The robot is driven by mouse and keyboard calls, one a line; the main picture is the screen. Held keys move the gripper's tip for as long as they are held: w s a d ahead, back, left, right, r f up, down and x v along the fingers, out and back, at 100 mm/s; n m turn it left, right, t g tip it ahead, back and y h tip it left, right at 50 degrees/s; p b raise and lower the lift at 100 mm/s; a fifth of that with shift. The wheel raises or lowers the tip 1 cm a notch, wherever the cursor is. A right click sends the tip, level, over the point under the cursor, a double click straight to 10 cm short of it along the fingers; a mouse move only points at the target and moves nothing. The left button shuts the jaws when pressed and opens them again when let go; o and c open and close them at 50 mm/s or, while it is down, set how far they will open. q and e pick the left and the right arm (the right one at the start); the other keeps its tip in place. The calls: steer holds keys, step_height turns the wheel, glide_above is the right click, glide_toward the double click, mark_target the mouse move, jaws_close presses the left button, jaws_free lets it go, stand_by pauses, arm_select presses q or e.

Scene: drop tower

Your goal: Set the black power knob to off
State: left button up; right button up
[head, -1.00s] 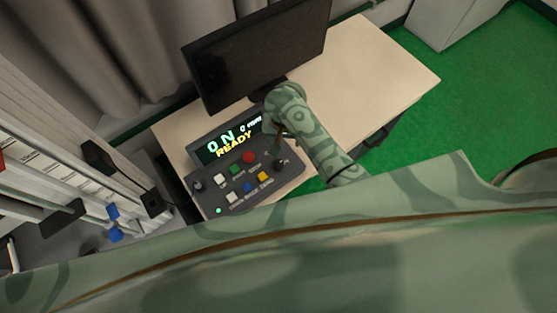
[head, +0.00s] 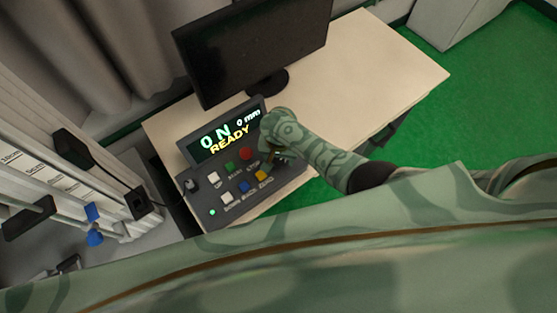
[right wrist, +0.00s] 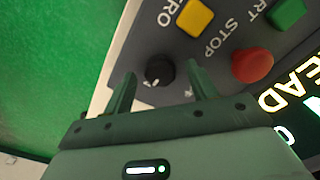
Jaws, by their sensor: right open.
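The grey control box (head: 205,205) stands on the desk. Its display (head: 228,136) reads "ON", "0 mm" and "READY". A black knob (right wrist: 159,70) shows in the right wrist view, at the box's edge near the yellow button. My right gripper (right wrist: 161,75) is open, its two fingers on either side of that knob, with a gap visible; contact cannot be told. In the head view my right gripper (head: 274,152) covers most of that corner of the box. The knobs' labels are not readable. My left gripper is not in view.
Beside the knob are a yellow button (head: 264,175), a red stop button (head: 246,154) and a green button (head: 229,167). White and blue buttons lie further left. A monitor (head: 250,50) stands behind the box. The desk's right side (head: 390,65) is clear.

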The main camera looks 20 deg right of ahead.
steer(key=shift+f, duration=0.15)
steer(key=c, duration=1)
